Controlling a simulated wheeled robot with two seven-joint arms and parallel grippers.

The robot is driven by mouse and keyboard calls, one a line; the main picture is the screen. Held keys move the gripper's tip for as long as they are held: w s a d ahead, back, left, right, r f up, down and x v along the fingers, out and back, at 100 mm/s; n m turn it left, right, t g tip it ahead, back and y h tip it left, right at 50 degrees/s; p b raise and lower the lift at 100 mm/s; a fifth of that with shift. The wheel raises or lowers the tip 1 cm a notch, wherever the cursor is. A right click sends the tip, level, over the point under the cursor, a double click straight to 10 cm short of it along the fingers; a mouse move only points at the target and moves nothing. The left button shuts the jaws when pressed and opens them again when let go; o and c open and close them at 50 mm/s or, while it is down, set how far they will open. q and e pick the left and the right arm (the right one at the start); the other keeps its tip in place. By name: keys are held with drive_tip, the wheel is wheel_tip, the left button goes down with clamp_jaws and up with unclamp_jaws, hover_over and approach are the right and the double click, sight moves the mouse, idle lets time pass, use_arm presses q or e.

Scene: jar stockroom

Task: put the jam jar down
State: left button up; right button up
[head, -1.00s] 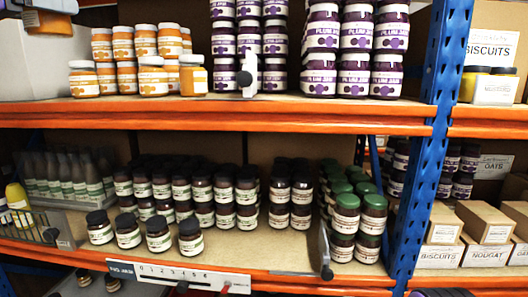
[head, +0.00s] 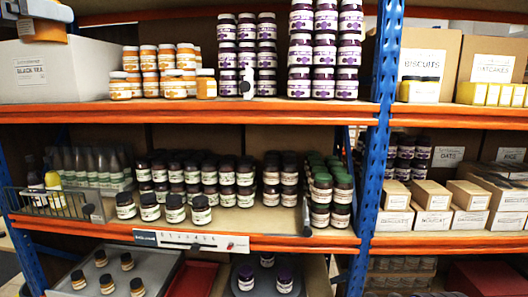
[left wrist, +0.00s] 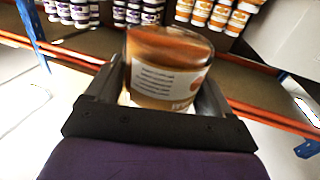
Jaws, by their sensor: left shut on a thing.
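The jam jar (left wrist: 165,75) is in the left wrist view, orange-brown with a white label that has small print and an orange patch. My left gripper (left wrist: 160,95) is shut on it, with one dark finger on each side of the jar. The jar is held in the air, clear of the shelf behind it. I cannot make out the gripper or the held jar with certainty in the head view. My right gripper is not in view.
Blue uprights (head: 376,150) and orange beams (head: 190,110) frame the shelves. Orange jars (head: 163,58) and plum jars (head: 323,55) fill the upper shelf; dark jars (head: 200,185) stand below. A grey tray (head: 150,262) holds several jars low down. A white box (head: 100,70) stands upper left.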

use_arm(q)
drive_tip(key=shift+w+d+f, duration=0.2)
drive_tip(key=shift+w+d, duration=0.05)
drive_tip(key=shift+d, duration=0.25)
drive_tip(key=w+d+f+b, duration=0.2)
drive_tip(key=w+d+f, duration=1.1)
drive_tip(key=d+f, duration=0.3)
drive_tip(key=w+d+f+b, duration=0.1)
drive_tip(key=d+f, duration=0.3)
drive_tip(key=f, duration=0.6)
drive_tip(key=w+d+f+b, duration=0.1)
drive_tip(key=d+f, duration=0.3)
drive_tip(key=f, duration=0.6)
drive_tip(key=s+f+n+y+b, duration=0.1)
drive_tip(key=s+f+y, duration=0.15)
drive_tip(key=f, duration=0.85)
drive_tip(key=s+f+n+y+b, duration=0.1)
drive_tip(key=s+f, duration=0.3)
drive_tip(key=f, duration=0.6)
drive_tip(key=s+a+f+n+y, duration=0.1)
drive_tip(key=s+a+f, duration=0.2)
drive_tip(key=s+f, duration=0.4)
drive_tip(key=s+a+f+n+t+y+b, duration=0.1)
drive_tip(key=s+a+f, duration=0.2)
drive_tip(key=s+f, duration=0.5)
drive_tip(key=shift+s, duration=0.15)
